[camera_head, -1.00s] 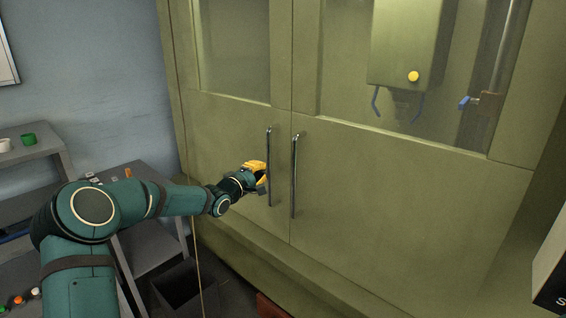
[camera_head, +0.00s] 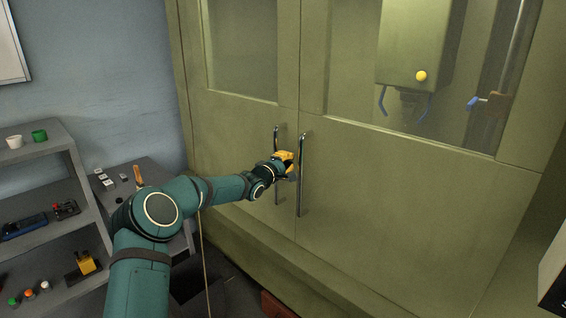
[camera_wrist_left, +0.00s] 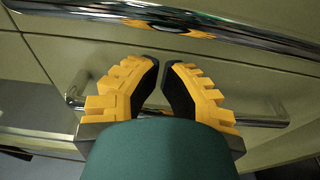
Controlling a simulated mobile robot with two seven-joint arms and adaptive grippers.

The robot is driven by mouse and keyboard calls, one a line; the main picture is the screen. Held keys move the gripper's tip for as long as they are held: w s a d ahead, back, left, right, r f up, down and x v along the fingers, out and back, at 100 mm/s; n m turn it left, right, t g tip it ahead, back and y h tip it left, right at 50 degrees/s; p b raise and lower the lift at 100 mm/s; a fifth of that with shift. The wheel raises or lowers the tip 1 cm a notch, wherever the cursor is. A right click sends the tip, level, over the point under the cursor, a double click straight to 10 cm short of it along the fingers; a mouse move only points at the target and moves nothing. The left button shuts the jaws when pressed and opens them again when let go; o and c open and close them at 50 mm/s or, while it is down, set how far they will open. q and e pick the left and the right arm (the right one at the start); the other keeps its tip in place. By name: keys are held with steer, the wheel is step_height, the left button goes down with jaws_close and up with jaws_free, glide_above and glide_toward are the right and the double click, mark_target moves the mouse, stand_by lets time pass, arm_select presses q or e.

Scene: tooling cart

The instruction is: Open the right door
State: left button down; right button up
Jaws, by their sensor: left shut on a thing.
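The right door (camera_head: 400,200) of the green cabinet is shut, with a vertical chrome handle (camera_head: 301,180) along its inner edge. The left door (camera_head: 235,140) has a matching handle (camera_head: 276,192), partly hidden by my left gripper. My left gripper (camera_head: 291,160) crosses in front of the left handle, with its yellow fingers towards the right handle. In the left wrist view its fingertips (camera_wrist_left: 166,63) are nearly together, just below a large chrome bar (camera_wrist_left: 200,22). A second bar (camera_wrist_left: 255,120) passes behind the fingers. What the fingers hold cannot be made out. My right gripper is not in view.
Grey shelves (camera_head: 50,190) with cups and small items stand at the left. A blue wall (camera_head: 100,80) is behind them. A dark bin (camera_head: 195,285) is on the floor below my left arm. A white-edged box (camera_head: 553,275) shows at the right edge.

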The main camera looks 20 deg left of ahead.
mark_target(420, 203)
arm_select(q)
steer(key=shift+s+d, duration=0.7)
steer(key=shift+d, duration=0.35)
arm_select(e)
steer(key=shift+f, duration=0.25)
